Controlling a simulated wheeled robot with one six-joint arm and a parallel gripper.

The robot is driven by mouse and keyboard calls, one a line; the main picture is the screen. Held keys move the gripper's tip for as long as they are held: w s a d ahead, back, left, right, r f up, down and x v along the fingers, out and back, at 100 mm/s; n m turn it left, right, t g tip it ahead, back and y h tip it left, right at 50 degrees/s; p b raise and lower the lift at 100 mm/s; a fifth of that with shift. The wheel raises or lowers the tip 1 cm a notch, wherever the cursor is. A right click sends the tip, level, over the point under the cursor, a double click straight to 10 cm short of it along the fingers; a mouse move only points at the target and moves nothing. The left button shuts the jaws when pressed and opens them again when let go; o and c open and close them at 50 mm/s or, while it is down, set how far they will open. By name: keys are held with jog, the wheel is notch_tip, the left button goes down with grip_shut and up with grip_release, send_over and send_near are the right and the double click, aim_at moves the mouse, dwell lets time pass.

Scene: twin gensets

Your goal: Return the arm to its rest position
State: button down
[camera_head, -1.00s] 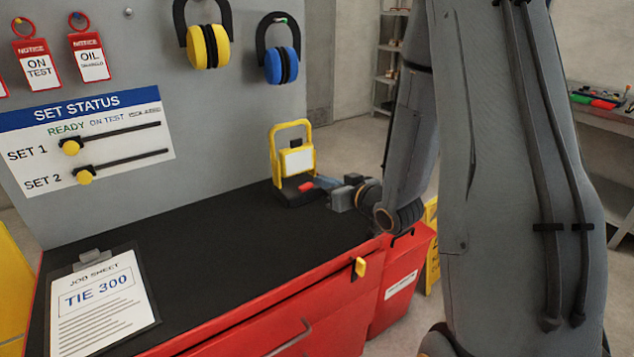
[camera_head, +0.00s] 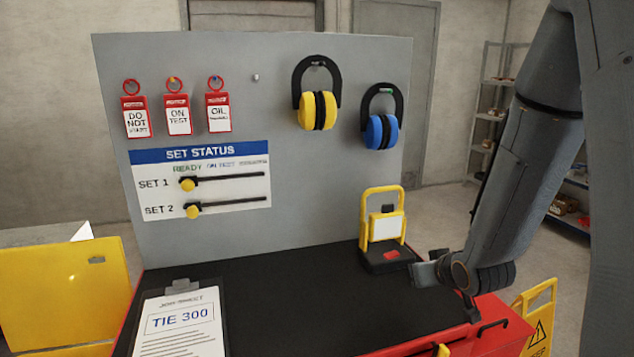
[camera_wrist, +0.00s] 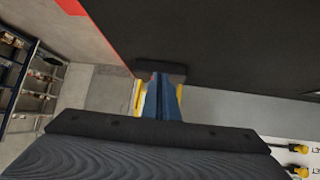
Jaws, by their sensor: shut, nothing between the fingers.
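My gripper (camera_head: 424,271) is shut and empty. In the head view it is above the black top of the red cabinet (camera_head: 300,300), at the right end, just right of and in front of the yellow-framed stand (camera_head: 383,233). I cannot tell whether it touches the stand. My arm comes down from the upper right. In the wrist view my closed fingers (camera_wrist: 163,98) reach out at the centre, with yellow and black parts of the stand behind them.
A grey board stands behind the top, with red tags (camera_head: 178,115), yellow ear defenders (camera_head: 318,108), blue ear defenders (camera_head: 381,131) and a status panel (camera_head: 230,180). A clipboard (camera_head: 182,322) lies front left. A yellow floor sign (camera_head: 538,320) stands right. The middle of the top is clear.

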jog(key=s+a+g, duration=0.3)
jog(key=s+g, duration=0.1)
jog(key=s, duration=0.6)
jog(key=s+a+r+m+g, duration=0.1)
jog(key=s+a+g, duration=0.2)
jog(key=s, duration=0.7)
jog(key=shift+s+r+m+g+h, duration=0.3)
jog(key=shift+g+h, duration=0.1)
jog(key=shift+g, duration=0.6)
